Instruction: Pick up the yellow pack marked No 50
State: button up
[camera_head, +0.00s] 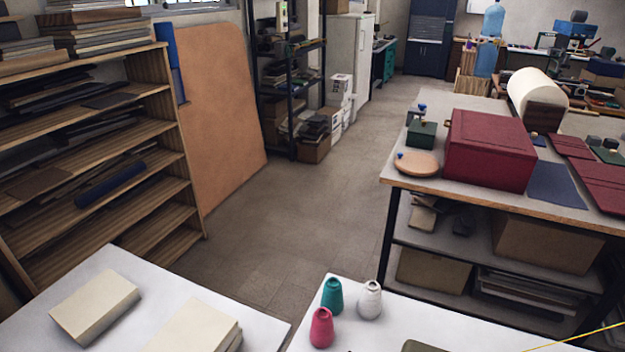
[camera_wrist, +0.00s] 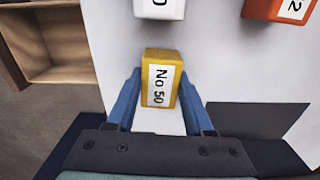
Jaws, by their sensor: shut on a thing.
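The yellow pack (camera_wrist: 175,62) has a white label reading "No 50" and shows in the wrist view. My gripper (camera_wrist: 162,95) has its two blue fingers on either side of the pack, shut on it. The pack's lower end lies between the fingers. I cannot tell whether it rests on the white surface or is lifted. The head view shows neither the gripper nor the pack.
In the wrist view a white pack (camera_wrist: 159,8) stands just beyond the yellow one, and an orange pack (camera_wrist: 278,10) is at upper right. A wooden compartment (camera_wrist: 50,45) is at left. In the head view, thread cones (camera_head: 332,295) stand on a white table (camera_head: 290,345).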

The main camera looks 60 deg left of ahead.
grip_shut()
